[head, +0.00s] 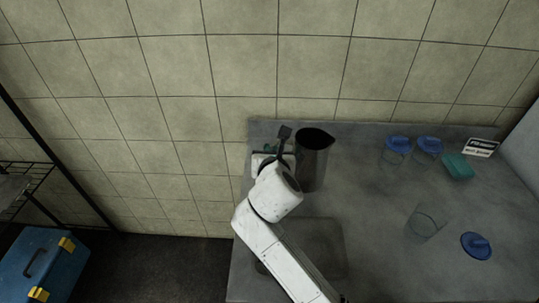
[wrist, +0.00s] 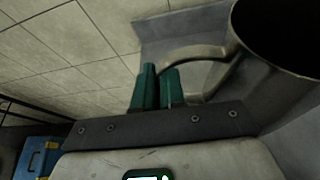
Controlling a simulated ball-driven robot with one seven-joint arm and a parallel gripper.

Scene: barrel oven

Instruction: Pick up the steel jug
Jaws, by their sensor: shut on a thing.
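The steel jug (head: 313,165) is a dark, tall metal jug near the back left of the grey counter, in front of the tiled wall. It looks upright; its base is partly hidden, and I cannot tell whether it touches the counter. In the wrist view the jug (wrist: 262,80) fills the right side, with its curved handle reaching left. My gripper (wrist: 159,72) has green fingers close together, shut on the jug's handle. In the head view my gripper (head: 270,150) is just left of the jug, partly hidden by my white wrist.
A sunken basin (head: 325,245) lies beside my arm. A blue toolbox (head: 42,265) is on the floor.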

